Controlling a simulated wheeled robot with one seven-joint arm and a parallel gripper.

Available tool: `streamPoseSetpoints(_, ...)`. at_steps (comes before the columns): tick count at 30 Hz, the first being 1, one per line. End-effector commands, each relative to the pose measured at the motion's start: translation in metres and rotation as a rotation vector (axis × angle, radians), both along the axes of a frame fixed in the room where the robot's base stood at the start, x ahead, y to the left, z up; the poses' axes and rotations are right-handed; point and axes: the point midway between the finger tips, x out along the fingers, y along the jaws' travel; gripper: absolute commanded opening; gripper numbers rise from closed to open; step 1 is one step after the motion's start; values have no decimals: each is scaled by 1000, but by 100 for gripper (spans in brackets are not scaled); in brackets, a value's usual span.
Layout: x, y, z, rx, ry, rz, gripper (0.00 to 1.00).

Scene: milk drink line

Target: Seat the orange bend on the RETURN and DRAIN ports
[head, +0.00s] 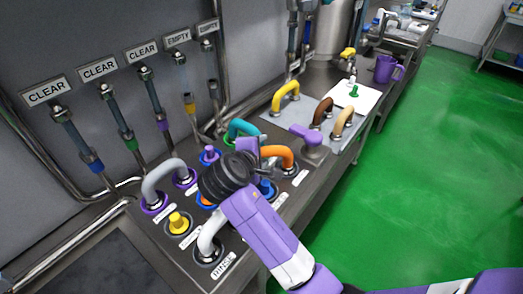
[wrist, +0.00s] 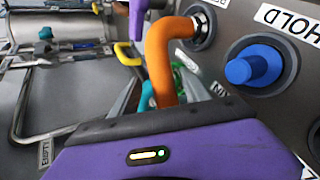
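The orange bend (head: 279,153) is a thick U-shaped pipe on the port panel in the head view. In the wrist view the orange bend (wrist: 158,58) rises close in front of my gripper. One of its ends, with a metal collar, is at a port; its near end is hidden behind my gripper's body. My gripper (head: 256,151) is at the bend's left side in the head view. Grey finger parts show on both sides of the bend in the wrist view, but their grip is unclear.
A blue plug (wrist: 252,66) stands beside the HOLD label (wrist: 290,22). A teal bend (head: 241,128), a grey bend (head: 162,172) and a white bend (head: 209,235) stand close around my arm. A purple-handled part (head: 307,134) is just right of the orange bend. Upright pipes line the wall.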

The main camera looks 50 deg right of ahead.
Motion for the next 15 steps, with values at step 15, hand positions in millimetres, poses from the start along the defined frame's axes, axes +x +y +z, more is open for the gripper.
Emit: streamPoseSetpoints(15, -13, 38, 23, 0, -1, 3, 54)
